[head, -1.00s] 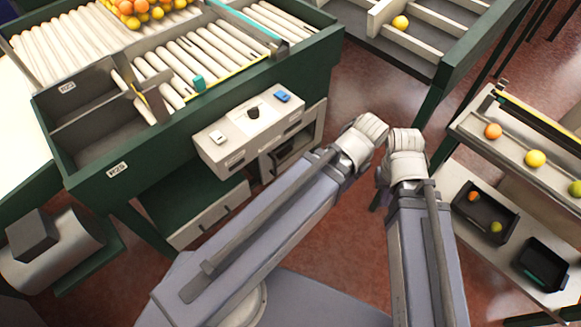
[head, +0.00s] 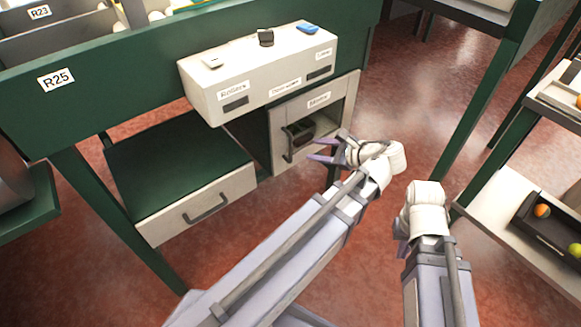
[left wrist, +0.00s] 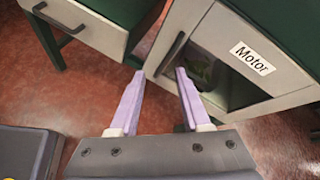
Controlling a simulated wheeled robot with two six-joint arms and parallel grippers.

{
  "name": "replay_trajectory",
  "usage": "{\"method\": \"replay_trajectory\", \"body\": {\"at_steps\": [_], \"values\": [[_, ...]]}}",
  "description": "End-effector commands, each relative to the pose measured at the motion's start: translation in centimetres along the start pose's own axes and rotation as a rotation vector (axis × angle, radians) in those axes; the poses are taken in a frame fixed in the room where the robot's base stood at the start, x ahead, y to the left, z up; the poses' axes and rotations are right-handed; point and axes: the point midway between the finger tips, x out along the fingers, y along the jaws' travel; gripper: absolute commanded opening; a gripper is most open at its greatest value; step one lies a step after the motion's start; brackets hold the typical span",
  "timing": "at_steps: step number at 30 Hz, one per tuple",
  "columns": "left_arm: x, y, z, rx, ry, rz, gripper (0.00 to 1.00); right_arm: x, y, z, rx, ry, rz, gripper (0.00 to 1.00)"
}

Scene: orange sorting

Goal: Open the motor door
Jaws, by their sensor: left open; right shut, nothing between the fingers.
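The motor door (head: 337,112) is a pale panel with a dark window and the label "Motor", below the control box at the table's right end. It looks shut. Its dark upright handle (head: 290,146) is on its left side. In the left wrist view the door (left wrist: 222,35) and its handle (left wrist: 170,54) show ahead of the fingers. My left gripper (head: 318,150) is open and empty, just in front of the door's lower part; in the wrist view its fingertips (left wrist: 160,74) lie either side of the handle's lower end, with no contact visible. My right arm's wrist shows, but its fingers are hidden.
A closed drawer (head: 198,205) with a dark handle is to the left. Green table legs (head: 145,215) stand nearby. A rack with a black bin (head: 550,232) is at the right. Red floor is open in front.

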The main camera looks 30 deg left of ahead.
Motion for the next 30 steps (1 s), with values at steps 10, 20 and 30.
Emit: {"method": "replay_trajectory", "body": {"at_steps": [10, 20, 30], "values": [[6.9, 0.8, -5.1, 0.32, -0.305, -0.1, 0.47, 14.0, -1.4, -0.8, -0.001, 0.001, 0.001, 0.0], [8.5, 0.6, -6.1, 0.491, -0.481, -0.109, 0.47, 19.1, -1.8, -1.1, -0.002, 0.002, 0.002, 0.0], [9.0, 0.2, -5.5, 0.509, -0.502, -0.107, 0.47, 19.2, -1.9, -1.1, -0.002, 0.002, 0.002, 0.0]]}}
